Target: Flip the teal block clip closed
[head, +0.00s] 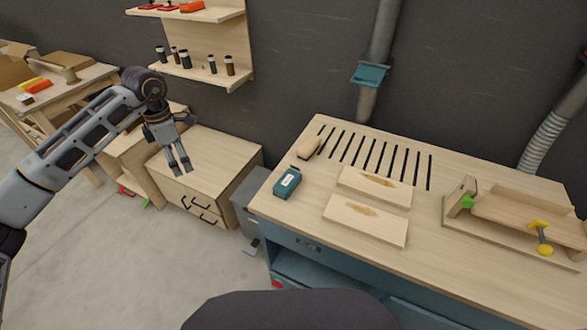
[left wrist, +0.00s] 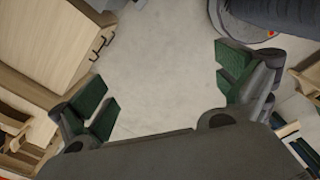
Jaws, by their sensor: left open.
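A teal block (head: 287,183) with a pale label stands near the left end of the workbench, with a dark part at its top. Whether that part is a clip, and whether it is open, is too small to tell. A second teal piece (head: 370,74) sits around the grey wall pipe. My left gripper (head: 179,167) is open and empty, left of the bench and in front of the drawer cabinet, well apart from the teal block. In the left wrist view its green-padded fingers (left wrist: 165,88) are spread wide over bare floor. My right gripper is not in view.
The workbench (head: 480,279) has a slotted back area (head: 385,160). Two pale boards (head: 366,220) and a tan tool (head: 308,146) lie near the teal block. A wooden jig (head: 512,222) stands at the right. The drawer cabinet (head: 215,165) is left of the bench.

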